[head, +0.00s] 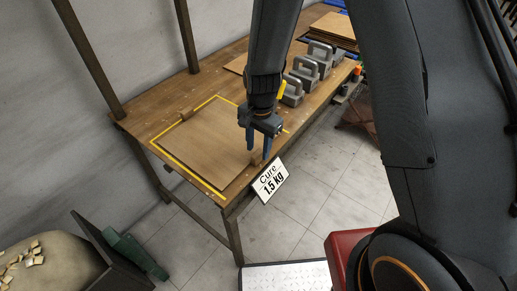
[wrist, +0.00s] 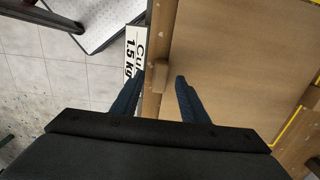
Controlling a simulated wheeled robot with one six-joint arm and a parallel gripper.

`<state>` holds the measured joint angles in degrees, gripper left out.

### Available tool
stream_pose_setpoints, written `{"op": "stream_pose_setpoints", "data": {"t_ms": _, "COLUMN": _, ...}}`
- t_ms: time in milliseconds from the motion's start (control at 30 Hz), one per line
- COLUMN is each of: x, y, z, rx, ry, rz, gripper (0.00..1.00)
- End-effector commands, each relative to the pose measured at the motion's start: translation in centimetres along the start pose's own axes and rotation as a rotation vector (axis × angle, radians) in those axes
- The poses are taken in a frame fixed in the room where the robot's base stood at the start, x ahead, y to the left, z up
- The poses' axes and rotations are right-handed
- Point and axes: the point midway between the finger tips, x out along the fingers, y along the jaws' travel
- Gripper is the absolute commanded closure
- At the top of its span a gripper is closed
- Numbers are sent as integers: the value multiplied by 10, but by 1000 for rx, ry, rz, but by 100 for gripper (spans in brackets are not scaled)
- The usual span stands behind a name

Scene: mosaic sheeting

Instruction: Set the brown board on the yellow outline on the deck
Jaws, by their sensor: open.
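The brown board (head: 205,137) lies flat on the wooden deck (head: 143,120), inside the yellow outline (head: 165,153). Yellow lines show along its left and far sides, and a short piece shows right of my gripper. In the wrist view the board (wrist: 240,60) fills the right side, with a yellow strip near the lower right. My gripper (head: 256,147) is open at the board's front edge. In the wrist view its fingers (wrist: 157,88) are apart, on either side of a small wooden block (wrist: 161,77) at that edge. I cannot tell whether they touch it.
Several grey weights with handles (head: 305,72) stand in a row on the deck to the right. Stacked boards (head: 335,28) lie behind them. A "Cure 1.5 kg" sign (head: 269,180) hangs at the front edge. A sack-like mound with tile pieces (head: 40,265) is at the lower left.

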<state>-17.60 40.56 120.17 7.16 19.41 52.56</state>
Motion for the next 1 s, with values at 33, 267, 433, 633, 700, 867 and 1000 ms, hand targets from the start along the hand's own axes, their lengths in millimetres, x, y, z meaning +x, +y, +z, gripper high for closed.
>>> {"op": "stream_pose_setpoints", "data": {"t_ms": 33, "x": -6, "y": -1, "z": -1, "rx": 0, "ry": 2, "rz": -4, "gripper": 60}}
{"op": "stream_pose_setpoints", "data": {"t_ms": 267, "x": -39, "y": -1, "z": -1, "rx": 0, "ry": 3, "rz": -4, "gripper": 60}}
{"op": "stream_pose_setpoints", "data": {"t_ms": 433, "x": -58, "y": -1, "z": -1, "rx": 0, "ry": 3, "rz": -4, "gripper": 60}}
{"op": "stream_pose_setpoints", "data": {"t_ms": 633, "x": -68, "y": 0, "z": 0, "rx": 0, "ry": 2, "rz": -2, "gripper": 60}}
{"op": "stream_pose_setpoints", "data": {"t_ms": 700, "x": -69, "y": 0, "z": 0, "rx": 0, "ry": 1, "rz": -2, "gripper": 60}}
{"op": "stream_pose_setpoints", "data": {"t_ms": 867, "x": -69, "y": 0, "z": 0, "rx": 0, "ry": 1, "rz": -2, "gripper": 60}}
{"op": "stream_pose_setpoints", "data": {"t_ms": 1000, "x": -69, "y": 0, "z": 0, "rx": 0, "ry": 1, "rz": -2, "gripper": 60}}
